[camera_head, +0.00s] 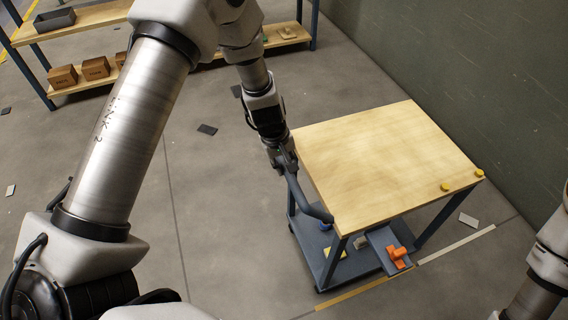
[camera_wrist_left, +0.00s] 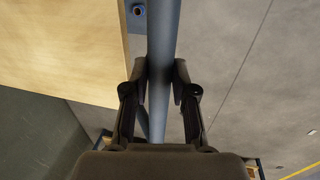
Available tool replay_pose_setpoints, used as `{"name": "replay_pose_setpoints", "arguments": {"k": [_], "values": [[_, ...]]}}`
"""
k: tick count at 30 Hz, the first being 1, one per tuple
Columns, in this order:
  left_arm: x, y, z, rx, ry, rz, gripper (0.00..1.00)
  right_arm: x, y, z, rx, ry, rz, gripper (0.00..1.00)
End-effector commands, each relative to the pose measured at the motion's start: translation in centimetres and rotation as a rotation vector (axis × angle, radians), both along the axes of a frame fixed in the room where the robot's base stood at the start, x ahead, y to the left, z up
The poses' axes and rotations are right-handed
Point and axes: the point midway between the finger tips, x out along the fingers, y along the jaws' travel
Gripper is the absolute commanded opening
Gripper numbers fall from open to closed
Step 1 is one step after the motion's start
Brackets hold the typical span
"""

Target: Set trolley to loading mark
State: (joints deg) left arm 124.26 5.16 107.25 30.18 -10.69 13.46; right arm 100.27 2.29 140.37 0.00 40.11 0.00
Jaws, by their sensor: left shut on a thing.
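The trolley (camera_head: 385,150) has a light wooden top, blue-grey legs and a lower shelf. Its push handle (camera_head: 305,203) is a dark grey-blue bar along the left side. My left gripper (camera_head: 284,163) is shut on this handle. In the left wrist view the handle (camera_wrist_left: 162,35) runs between the two fingers (camera_wrist_left: 160,85), beside the wooden top (camera_wrist_left: 60,50). On the floor at the trolley's front are a yellow line (camera_head: 352,294) and a whitish line (camera_head: 456,245); which is the loading mark I cannot tell. Part of my right arm shows at the right edge; its gripper is out of view.
Two yellow knobs (camera_head: 445,187) are on the top. A green-grey wall (camera_head: 470,60) stands close behind. A rack (camera_head: 100,75) with boxes is at upper left. Flat scraps (camera_head: 207,129) dot the floor.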

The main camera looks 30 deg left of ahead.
Motion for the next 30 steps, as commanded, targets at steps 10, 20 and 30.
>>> {"name": "replay_pose_setpoints", "arguments": {"k": [10,20,30], "values": [[0.0,0.0,-0.1,0.000,0.001,-0.001,0.51,0.0,0.0,0.0,0.000,0.000,0.000,0.40],[-0.3,0.4,3.0,0.000,-0.004,-0.001,0.51,0.0,0.0,0.0,0.000,0.000,0.000,0.40],[-1.5,1.4,10.7,0.000,-0.001,-0.002,0.51,0.0,0.0,0.0,0.000,0.000,0.000,0.40]]}}
